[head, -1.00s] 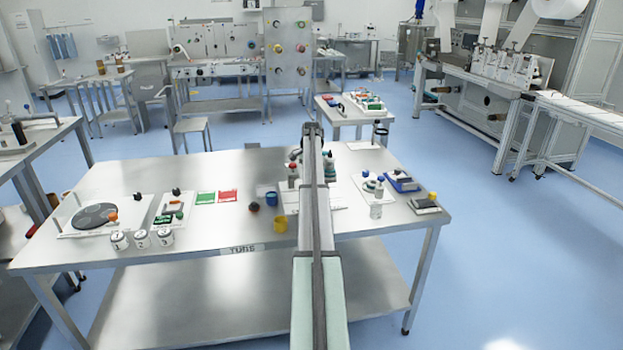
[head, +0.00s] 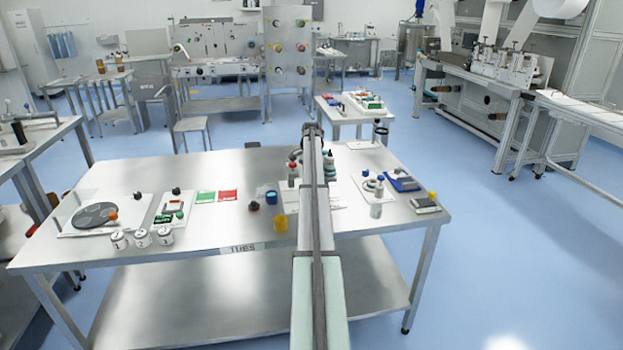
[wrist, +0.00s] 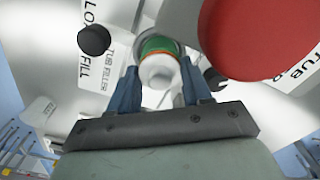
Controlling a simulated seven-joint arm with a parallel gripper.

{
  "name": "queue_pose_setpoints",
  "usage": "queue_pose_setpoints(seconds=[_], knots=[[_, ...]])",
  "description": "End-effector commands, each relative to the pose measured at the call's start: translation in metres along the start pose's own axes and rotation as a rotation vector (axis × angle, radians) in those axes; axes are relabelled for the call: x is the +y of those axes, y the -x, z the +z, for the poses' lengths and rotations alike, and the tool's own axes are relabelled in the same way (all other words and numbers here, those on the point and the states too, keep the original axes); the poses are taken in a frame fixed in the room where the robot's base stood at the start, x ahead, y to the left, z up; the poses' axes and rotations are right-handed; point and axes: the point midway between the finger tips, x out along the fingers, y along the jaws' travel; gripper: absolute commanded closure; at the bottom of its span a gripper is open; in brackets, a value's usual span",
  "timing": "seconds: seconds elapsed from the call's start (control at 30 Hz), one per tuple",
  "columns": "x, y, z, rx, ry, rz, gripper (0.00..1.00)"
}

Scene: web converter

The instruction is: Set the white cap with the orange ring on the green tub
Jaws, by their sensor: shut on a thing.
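In the wrist view, the white cap (wrist: 158,74) is between the two blue fingers of my gripper (wrist: 159,78), which is shut on it. An orange ring (wrist: 155,53) shows at the cap's far edge. Green, seemingly the green tub (wrist: 154,43), shows directly beyond the ring, in line with the cap. I cannot tell whether cap and tub touch. In the head view, my arm reaches away over the table and hides the gripper, the cap and the tub.
A large red rounded thing (wrist: 255,35) is close on the right in the wrist view. A black knob (wrist: 94,40) is at the left beside a "FILL" label.

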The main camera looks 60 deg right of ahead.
Motion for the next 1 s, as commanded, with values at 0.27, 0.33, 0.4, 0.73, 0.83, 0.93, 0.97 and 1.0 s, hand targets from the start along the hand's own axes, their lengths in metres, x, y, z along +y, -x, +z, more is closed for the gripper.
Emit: queue_pose_setpoints(seconds=[0.27,0.33,0.4,0.73,0.83,0.93,0.97,1.0], knots=[[0.0000,-0.0009,0.0000,0.000,0.000,0.000,0.39],[0.0000,-0.0009,0.0000,0.000,0.000,0.000,0.32],[0.0001,-0.0009,0.0000,0.000,0.000,0.000,0.25],[0.0000,-0.0008,0.0000,0.000,0.000,0.000,0.10],[0.0000,-0.0008,0.0000,0.000,0.000,0.000,0.04],[0.0000,-0.0008,0.0000,0.000,0.000,0.000,0.04],[0.0000,-0.0008,0.0000,0.000,0.000,0.000,0.04],[0.0000,-0.0008,0.0000,0.000,0.000,0.000,0.04]])
